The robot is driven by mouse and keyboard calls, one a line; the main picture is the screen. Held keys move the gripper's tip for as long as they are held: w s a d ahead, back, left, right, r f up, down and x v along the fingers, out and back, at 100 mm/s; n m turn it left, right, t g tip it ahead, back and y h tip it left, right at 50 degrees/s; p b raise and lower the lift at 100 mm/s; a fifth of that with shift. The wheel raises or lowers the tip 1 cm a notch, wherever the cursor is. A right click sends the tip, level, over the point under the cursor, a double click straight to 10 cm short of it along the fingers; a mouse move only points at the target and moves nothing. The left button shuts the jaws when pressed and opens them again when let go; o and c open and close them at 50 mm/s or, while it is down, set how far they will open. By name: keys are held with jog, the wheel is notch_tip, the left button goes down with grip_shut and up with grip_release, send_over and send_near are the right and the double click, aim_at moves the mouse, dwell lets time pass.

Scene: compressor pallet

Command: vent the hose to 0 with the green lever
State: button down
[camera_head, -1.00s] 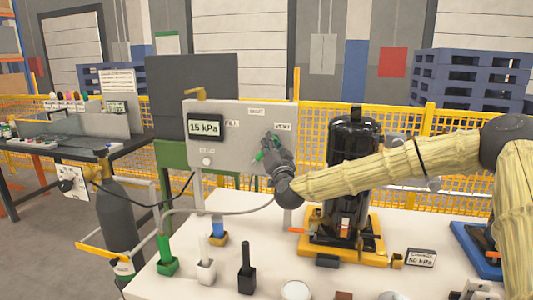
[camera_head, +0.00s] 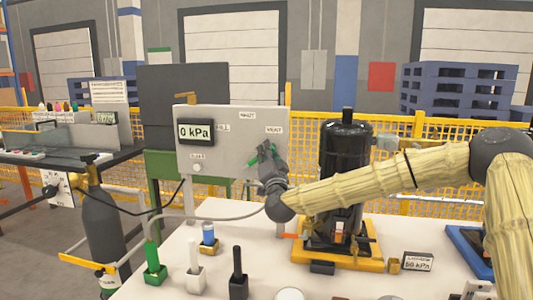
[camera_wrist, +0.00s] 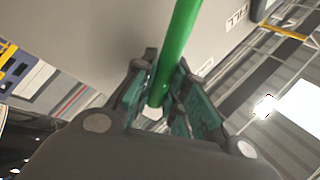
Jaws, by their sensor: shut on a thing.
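The grey control panel (camera_head: 222,160) stands at the back of the white table. Its display (camera_head: 196,132) reads 0 kPa. The green lever (camera_head: 252,162) is on the panel's right part, below the VENT label (camera_head: 274,130). My gripper (camera_head: 264,152) is at the lever, in front of the panel. In the wrist view the green lever (camera_wrist: 181,35) runs between the two fingers of my gripper (camera_wrist: 160,100), which are shut on it. In the head view my gripper hides part of the lever. A grey hose (camera_head: 215,217) curves from the panel's area to the left.
A black compressor (camera_head: 343,150) on a yellow base (camera_head: 340,257) stands right of the panel, close behind my forearm. Several small coloured holders line the table's front left, including a green one (camera_head: 155,274). A grey gas cylinder (camera_head: 103,225) stands left of the table.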

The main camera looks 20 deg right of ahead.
jog(key=c, duration=1.4)
grip_release()
jog(key=shift+d, duration=0.1)
jog(key=shift+s, duration=0.1)
jog(key=v, duration=1.1)
jog(key=shift+s+f, duration=0.25)
jog(key=shift+s, duration=0.1)
